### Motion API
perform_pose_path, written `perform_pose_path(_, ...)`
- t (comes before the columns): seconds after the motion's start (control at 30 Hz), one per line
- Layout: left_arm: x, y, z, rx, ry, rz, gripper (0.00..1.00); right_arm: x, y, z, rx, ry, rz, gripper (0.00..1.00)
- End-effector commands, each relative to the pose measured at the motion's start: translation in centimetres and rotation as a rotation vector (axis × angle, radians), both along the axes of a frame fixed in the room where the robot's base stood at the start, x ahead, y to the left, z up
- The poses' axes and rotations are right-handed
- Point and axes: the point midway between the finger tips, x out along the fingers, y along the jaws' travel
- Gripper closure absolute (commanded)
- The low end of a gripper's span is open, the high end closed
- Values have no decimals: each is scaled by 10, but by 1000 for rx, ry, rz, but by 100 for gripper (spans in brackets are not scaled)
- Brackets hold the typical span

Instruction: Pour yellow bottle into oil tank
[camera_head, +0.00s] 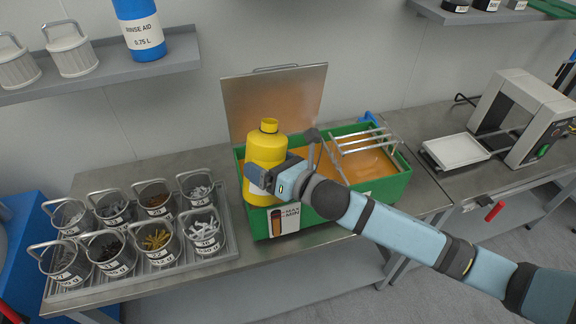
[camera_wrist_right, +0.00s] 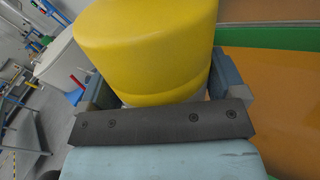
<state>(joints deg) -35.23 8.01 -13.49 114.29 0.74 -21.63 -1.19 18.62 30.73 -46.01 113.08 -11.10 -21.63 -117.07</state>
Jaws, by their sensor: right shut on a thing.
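The yellow bottle (camera_head: 266,155) stands nearly upright in the head view, at the left front part of the green oil tank (camera_head: 345,203). My right gripper (camera_head: 258,181) is shut around the bottle's lower part. In the right wrist view the bottle (camera_wrist_right: 150,45) fills the space between the fingers of my right gripper (camera_wrist_right: 158,92). The tank's lid (camera_head: 273,98) is raised at the back, and orange-brown oil (camera_head: 366,166) shows inside. Whether the bottle's base is over the tank or just in front of its wall I cannot tell. My left gripper is out of view.
A tray (camera_head: 228,250) of several metal baskets (camera_head: 157,240) stands left of the tank. A metal rack (camera_head: 362,140) sits across the tank's right part. A machine with a white tray (camera_head: 457,151) stands on the right bench. A shelf (camera_head: 100,72) with a blue bottle (camera_head: 138,28) hangs above left.

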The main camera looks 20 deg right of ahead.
Motion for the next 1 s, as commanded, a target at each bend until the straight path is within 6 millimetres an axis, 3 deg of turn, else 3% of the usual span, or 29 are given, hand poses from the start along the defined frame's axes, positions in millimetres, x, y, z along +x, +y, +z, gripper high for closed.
perform_pose_path(0.37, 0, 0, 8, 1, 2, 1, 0, 3, -2, 12, 133, 133, 1, 64)
perform_pose_path(1.0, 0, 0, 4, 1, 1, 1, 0, 5, -5, 6, 210, 218, 0, 64)
